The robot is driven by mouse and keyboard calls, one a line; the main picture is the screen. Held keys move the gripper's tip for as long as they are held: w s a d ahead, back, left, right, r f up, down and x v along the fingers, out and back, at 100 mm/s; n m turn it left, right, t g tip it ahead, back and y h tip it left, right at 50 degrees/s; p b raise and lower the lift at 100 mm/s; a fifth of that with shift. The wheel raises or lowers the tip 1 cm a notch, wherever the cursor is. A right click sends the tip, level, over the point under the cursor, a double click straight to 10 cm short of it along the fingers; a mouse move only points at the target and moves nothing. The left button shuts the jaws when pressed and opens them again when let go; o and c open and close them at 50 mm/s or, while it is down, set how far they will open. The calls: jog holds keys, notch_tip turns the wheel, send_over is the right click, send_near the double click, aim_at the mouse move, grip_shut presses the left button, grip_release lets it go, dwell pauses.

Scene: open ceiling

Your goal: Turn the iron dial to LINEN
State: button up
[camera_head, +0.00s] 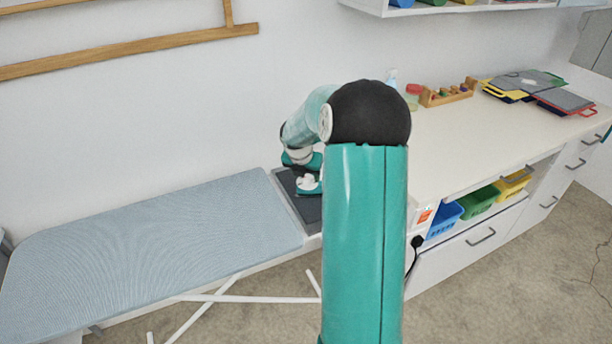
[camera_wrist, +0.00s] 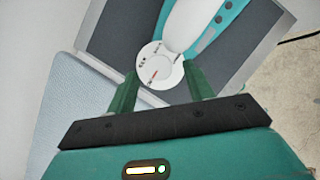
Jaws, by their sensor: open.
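The iron (camera_head: 309,184) rests on a dark grey pad at the right end of the ironing board (camera_head: 160,240), partly hidden by my arm. In the wrist view its white and teal body (camera_wrist: 200,25) fills the top. In the head view my gripper is hidden or merges with the iron.
The dark pad (camera_wrist: 112,30) lies under the iron. A black cord (camera_head: 411,258) hangs beside the counter.

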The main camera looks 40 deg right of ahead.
jog(key=shift+d+f, duration=0.2)
jog(key=shift+f, duration=0.2)
jog(key=shift+w+f, duration=0.2)
jog(key=shift+f, duration=0.05)
jog(key=shift+s, duration=0.1)
jog(key=shift+d, duration=0.1)
jog(key=c, duration=1)
